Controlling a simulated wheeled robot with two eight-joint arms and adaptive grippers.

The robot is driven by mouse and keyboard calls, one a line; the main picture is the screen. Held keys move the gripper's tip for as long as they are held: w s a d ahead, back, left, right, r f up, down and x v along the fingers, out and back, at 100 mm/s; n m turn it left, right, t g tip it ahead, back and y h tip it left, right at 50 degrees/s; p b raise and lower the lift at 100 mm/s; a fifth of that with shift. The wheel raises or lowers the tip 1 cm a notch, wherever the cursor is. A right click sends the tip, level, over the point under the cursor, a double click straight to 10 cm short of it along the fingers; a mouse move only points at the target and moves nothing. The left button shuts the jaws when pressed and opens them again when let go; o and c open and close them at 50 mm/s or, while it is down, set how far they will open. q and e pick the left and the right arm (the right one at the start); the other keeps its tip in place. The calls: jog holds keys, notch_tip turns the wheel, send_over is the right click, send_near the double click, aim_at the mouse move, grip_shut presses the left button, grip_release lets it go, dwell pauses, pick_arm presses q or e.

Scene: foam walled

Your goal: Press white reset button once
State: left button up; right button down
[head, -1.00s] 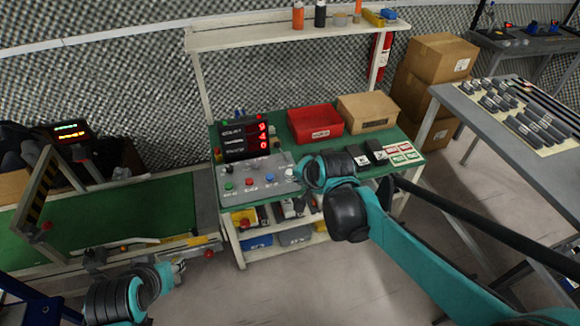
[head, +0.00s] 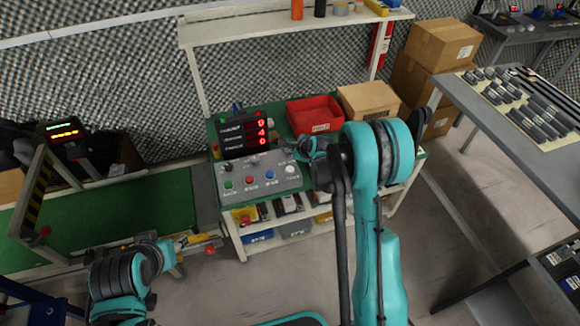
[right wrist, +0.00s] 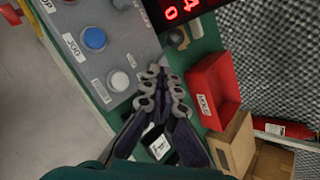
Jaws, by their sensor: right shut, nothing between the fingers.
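The white button (head: 291,170) sits at the right end of a grey control panel (head: 262,192) on the green bench. In the right wrist view the white button (right wrist: 118,81) is uncovered, beside a blue button (right wrist: 95,39). My right gripper (head: 291,147) is shut and empty. It is just behind and above the white button in the head view, apart from it as far as I can tell. In the wrist view its fingertips (right wrist: 162,78) are to the right of the button. My left gripper (head: 180,266) is low at the left, its fingers too small to read.
A display with red digits (head: 245,134) stands behind the panel. A red bin (head: 314,116) and a cardboard box (head: 368,102) are behind my right arm. Green (head: 228,184), red (head: 249,180) and blue (head: 269,174) buttons line the panel. A shelf (head: 235,33) spans above.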

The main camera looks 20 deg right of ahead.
aim_at(291, 170)
jog(key=shift+f, duration=0.15)
notch_tip(291, 170, down, 8)
jog(key=b, duration=0.5)
jog(key=shift+f+b, duration=0.3)
jog(key=shift+b, duration=0.25)
dwell(1.1)
jog(key=shift+f+b, duration=0.4)
jog(key=shift+b, duration=0.1)
jog(key=shift+f, duration=0.5)
dwell(0.6)
jog(key=shift+r, duration=0.15)
jog(key=shift+r+p, duration=0.45)
jog(key=shift+r, duration=0.35)
